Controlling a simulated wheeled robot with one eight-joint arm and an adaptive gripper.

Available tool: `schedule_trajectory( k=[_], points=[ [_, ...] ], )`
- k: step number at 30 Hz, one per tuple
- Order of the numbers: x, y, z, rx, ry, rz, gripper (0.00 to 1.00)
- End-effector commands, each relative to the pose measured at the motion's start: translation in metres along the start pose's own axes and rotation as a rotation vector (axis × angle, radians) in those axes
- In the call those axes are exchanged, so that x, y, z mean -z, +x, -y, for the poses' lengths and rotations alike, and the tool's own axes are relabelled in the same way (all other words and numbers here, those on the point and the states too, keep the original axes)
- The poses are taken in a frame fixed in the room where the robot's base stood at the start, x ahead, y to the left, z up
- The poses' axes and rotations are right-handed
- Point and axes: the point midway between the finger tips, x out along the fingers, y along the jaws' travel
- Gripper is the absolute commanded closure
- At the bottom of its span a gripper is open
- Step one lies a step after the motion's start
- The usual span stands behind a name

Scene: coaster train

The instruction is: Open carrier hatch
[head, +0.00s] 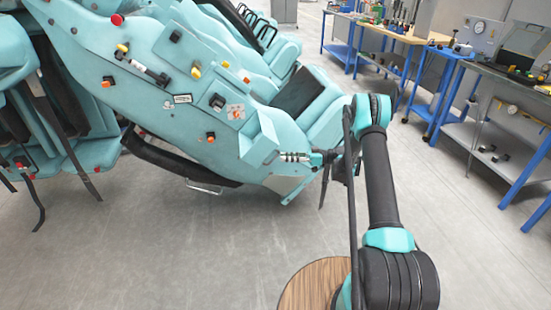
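The carrier is a large teal coaster car (180,95), tilted and filling the left and middle of the head view. Its side panel bears yellow, red and orange knobs and black fittings. Which panel is the hatch, I cannot tell for sure; a lighter teal raised panel (259,142) is at the car's lower right end. My gripper (318,157) is small and dark, at that end, beside a silver ribbed part (293,157). It is partly hidden by my own wrist. Whether it touches the silver part, or is open or shut, I cannot tell.
Blue-framed workbenches (480,75) with tools and equipment line the right side. A round wooden top (310,285) is at the bottom, beside my arm. Black hanging straps (40,205) are at the left. The grey floor (160,250) is open in front of the car.

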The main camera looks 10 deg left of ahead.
Motion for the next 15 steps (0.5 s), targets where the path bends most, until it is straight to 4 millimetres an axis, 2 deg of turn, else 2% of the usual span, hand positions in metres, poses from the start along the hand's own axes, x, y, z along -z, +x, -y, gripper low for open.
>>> schedule_trajectory(
  k=[3,6,15],
  points=[
    [0.000,0.022,0.001,0.003,0.000,0.000,0.81],
    [0.000,0.036,0.000,0.002,0.000,0.000,0.81],
    [0.000,0.053,0.000,0.000,0.000,0.000,0.81]
  ],
)
